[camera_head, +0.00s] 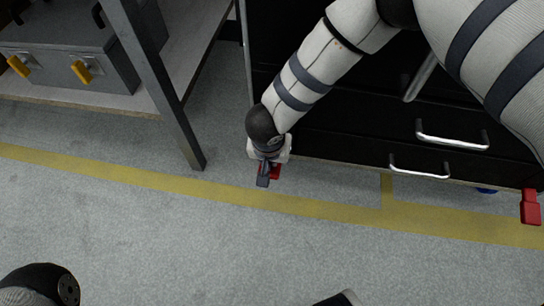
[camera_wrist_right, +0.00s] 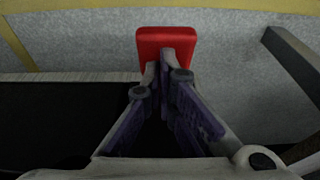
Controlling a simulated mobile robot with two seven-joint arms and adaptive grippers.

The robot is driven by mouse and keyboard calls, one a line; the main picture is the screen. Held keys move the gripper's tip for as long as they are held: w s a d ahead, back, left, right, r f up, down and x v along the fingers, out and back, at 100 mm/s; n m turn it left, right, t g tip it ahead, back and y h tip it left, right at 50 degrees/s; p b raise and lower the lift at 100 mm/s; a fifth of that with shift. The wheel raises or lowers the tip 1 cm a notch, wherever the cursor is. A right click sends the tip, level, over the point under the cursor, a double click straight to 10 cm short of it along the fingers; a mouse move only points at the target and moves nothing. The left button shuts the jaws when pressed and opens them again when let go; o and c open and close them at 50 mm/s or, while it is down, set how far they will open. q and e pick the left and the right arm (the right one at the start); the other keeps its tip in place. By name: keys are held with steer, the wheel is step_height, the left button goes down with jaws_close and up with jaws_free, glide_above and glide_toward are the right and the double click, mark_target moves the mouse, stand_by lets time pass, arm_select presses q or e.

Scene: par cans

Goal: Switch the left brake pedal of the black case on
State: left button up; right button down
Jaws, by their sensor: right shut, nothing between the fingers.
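The black case (camera_head: 330,140) stands at the upper right, with silver-handled drawers. Its left brake pedal is a small red tab (camera_head: 276,172) at the case's lower left corner, mostly hidden behind my right gripper (camera_head: 263,182). In the right wrist view the red pedal (camera_wrist_right: 180,37) is a flat red block straight beyond the fingertips. My right gripper (camera_wrist_right: 163,60) is shut and empty, its tips overlapping the pedal's near edge; whether they touch I cannot tell. A second red pedal (camera_head: 531,207) shows at the right. My left gripper is out of view.
A metal-legged workbench (camera_head: 180,140) stands left of the case, with a grey toolbox (camera_head: 75,60) with yellow latches on its lower shelf. A bench leg also shows in the right wrist view (camera_wrist_right: 290,55). The floor with its yellow line (camera_head: 120,176) is clear in front.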

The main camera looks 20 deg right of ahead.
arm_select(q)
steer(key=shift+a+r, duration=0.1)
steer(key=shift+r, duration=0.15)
arm_select(e)
steer(key=shift+s+a+f, duration=0.1)
steer(key=shift+s, duration=0.05)
steer(key=shift+s+a+f+t+h+p, duration=0.2)
steer(key=shift+t+h+p, duration=0.15)
steer(key=shift+p, duration=0.2)
steer(key=shift+s+a+f+t+h+p, duration=0.15)
steer(key=shift+f+t+h+p, duration=0.1)
steer(key=shift+f+t+p, duration=0.25)
steer(key=shift+s+a+f+t+h, duration=0.1)
steer(key=shift+s+f+t+h, duration=0.15)
steer(key=shift+f+t+h, duration=0.4)
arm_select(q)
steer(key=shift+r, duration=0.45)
arm_select(e)
steer(key=shift+s+f, duration=0.1)
steer(key=shift+f, duration=0.45)
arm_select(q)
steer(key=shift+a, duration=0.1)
